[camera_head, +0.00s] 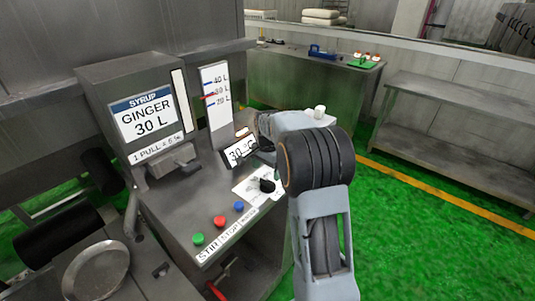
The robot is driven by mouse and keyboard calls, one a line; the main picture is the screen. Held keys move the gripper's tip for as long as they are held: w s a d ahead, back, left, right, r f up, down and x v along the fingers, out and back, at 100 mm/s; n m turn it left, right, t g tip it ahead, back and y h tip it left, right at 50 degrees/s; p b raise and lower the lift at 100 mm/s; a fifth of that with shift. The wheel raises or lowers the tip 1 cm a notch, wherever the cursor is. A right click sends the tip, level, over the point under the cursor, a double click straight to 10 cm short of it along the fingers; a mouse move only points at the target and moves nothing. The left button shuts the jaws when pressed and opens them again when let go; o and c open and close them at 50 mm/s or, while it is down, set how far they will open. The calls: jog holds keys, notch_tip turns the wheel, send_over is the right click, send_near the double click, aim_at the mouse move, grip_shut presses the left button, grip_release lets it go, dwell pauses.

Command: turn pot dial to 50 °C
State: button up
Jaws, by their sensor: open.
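The pot dial is a black knob (267,185) on a white marked plate (244,190), on the sloping top of a grey metal console. The plate's markings are too small to read. A small display (240,151) behind the dial reads about 30 °C, its right edge close to my arm. My gripper (266,156) is at the end of my arm, just above and behind the dial in the picture. Its fingers are mostly hidden by the arm and hard to make out. I cannot tell whether it touches the knob.
Green (198,239), red (219,221) and blue (239,206) buttons line the console front. A ginger syrup box (140,115) with a lever stands left, beside a level gauge (216,95). A round metal lid (96,271) lies lower left. Steel tables stand behind; green floor is open right.

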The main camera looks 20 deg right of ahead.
aim_at(267, 180)
notch_tip(267, 180, up, 8)
dwell(0.4)
dwell(0.4)
jog(key=s+a+f+n+t, duration=0.1)
jog(key=s+a+n, duration=0.2)
jog(key=s, duration=0.4)
jog(key=s+a+n+t, duration=0.1)
jog(key=s+a+n, duration=0.3)
jog(key=s, duration=0.4)
jog(key=s+a+f+n+t, duration=0.1)
jog(key=s+a+n, duration=0.2)
jog(key=s+n, duration=0.3)
jog(key=shift+s+a+f+t, duration=0.25)
jog(key=shift+s+f+t, duration=0.15)
jog(key=shift+s, duration=0.4)
